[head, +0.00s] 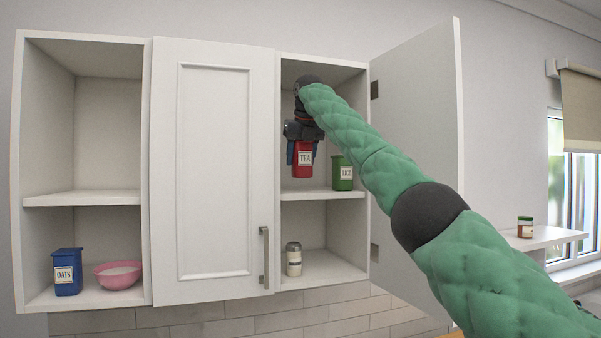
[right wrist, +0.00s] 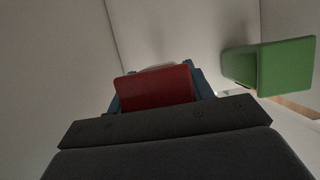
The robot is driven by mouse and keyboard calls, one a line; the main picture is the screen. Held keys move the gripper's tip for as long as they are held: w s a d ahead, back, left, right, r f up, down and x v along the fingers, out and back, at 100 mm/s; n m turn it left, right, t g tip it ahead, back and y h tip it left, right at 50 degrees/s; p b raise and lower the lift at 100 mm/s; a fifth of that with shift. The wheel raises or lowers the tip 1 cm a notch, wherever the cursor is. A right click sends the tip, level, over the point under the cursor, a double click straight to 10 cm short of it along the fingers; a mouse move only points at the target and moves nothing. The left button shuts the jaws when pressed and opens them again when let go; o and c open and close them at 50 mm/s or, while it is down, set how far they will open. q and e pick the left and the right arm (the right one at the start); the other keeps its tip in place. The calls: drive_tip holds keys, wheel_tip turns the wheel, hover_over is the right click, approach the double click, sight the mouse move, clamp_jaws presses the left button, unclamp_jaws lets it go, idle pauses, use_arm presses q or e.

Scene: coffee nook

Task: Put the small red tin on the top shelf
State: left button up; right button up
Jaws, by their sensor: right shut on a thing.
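The small red tin (head: 302,160), labelled TEA, is upright in my right gripper (head: 303,150) in the head view. The gripper is shut on it from above, inside the open right-hand bay of the cabinet. The tin is over the upper shelf (head: 309,195), its base a little above or at the board; I cannot tell if they touch. In the right wrist view the red tin's top (right wrist: 157,88) shows between the blue fingers. My left gripper does not show.
A green RICE tin (head: 342,173) stands on the same shelf, close to the right of the red tin. A shaker (head: 294,259) stands below. The right door (head: 420,150) is open; the middle door (head: 212,170) is shut. A blue OATS tin (head: 68,272) and pink bowl (head: 118,275) are lower left.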

sight(301, 169)
drive_tip(key=shift+f, duration=0.3)
drive_tip(key=shift+w+f+p, duration=0.1)
drive_tip(key=shift+f+p, duration=0.6)
drive_tip(key=shift+f, duration=0.6)
drive_tip(key=shift+w+f, duration=0.1)
drive_tip(key=shift+f, duration=0.3)
drive_tip(key=shift+a, duration=0.1)
drive_tip(key=shift+f, duration=0.1)
drive_tip(key=o, duration=1.1)
drive_tip(key=shift+r, duration=0.2)
